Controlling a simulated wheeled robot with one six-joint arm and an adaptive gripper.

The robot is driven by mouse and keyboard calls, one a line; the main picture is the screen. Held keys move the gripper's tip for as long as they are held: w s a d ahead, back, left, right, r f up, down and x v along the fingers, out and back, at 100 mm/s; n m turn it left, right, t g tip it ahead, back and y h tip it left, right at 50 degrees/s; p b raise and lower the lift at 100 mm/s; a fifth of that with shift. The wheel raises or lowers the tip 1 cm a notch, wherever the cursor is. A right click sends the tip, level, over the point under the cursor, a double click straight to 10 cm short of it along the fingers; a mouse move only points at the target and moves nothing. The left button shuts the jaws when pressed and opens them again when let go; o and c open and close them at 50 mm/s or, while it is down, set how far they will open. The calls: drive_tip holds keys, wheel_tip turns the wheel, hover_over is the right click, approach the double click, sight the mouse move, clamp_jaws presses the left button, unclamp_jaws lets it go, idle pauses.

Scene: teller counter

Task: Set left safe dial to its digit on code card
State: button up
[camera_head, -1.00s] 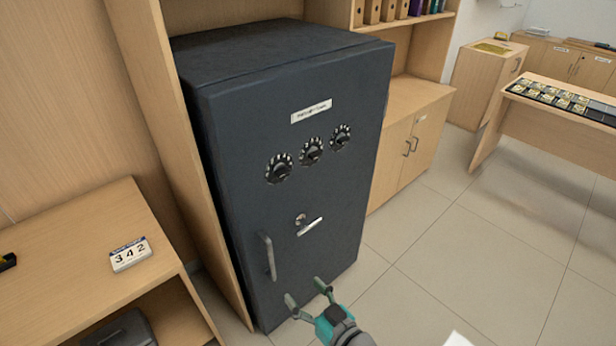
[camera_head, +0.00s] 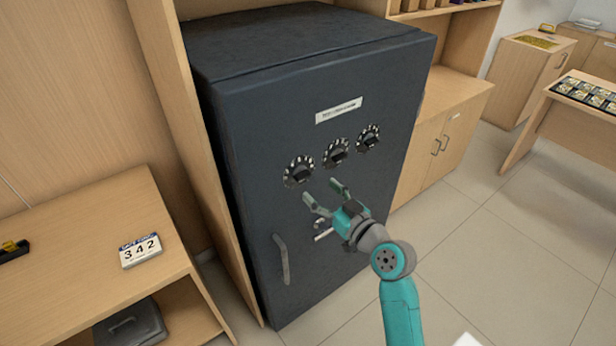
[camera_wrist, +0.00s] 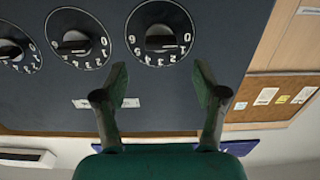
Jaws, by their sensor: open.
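The dark safe (camera_head: 240,150) has three round dials in a slanting row. The left dial (camera_head: 299,171) has a black knob and a white digit ring; the middle dial (camera_head: 336,152) and right dial (camera_head: 368,137) are beside it. The code card (camera_head: 141,250) reads 3 4 2. My gripper (camera_head: 323,193) is open and empty, just below the left and middle dials and apart from them. The wrist picture is upside down, so the left dial (camera_wrist: 160,32) is its rightmost one, straight beyond my open fingers. Its bar lies nearly level; its set digit cannot be told.
The safe's bar handle (camera_head: 282,260) sticks out below left of the dials. A small lever lies partly behind my gripper. A wooden desk (camera_head: 90,255) is at left, a cabinet (camera_head: 440,135) at right. The floor at right is clear.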

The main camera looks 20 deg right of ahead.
sight(306, 178)
drive_tip(key=x, duration=0.6)
drive_tip(key=shift+w+a, duration=0.15)
drive_tip(key=shift+w, duration=0.2)
drive_tip(key=c, duration=1.1)
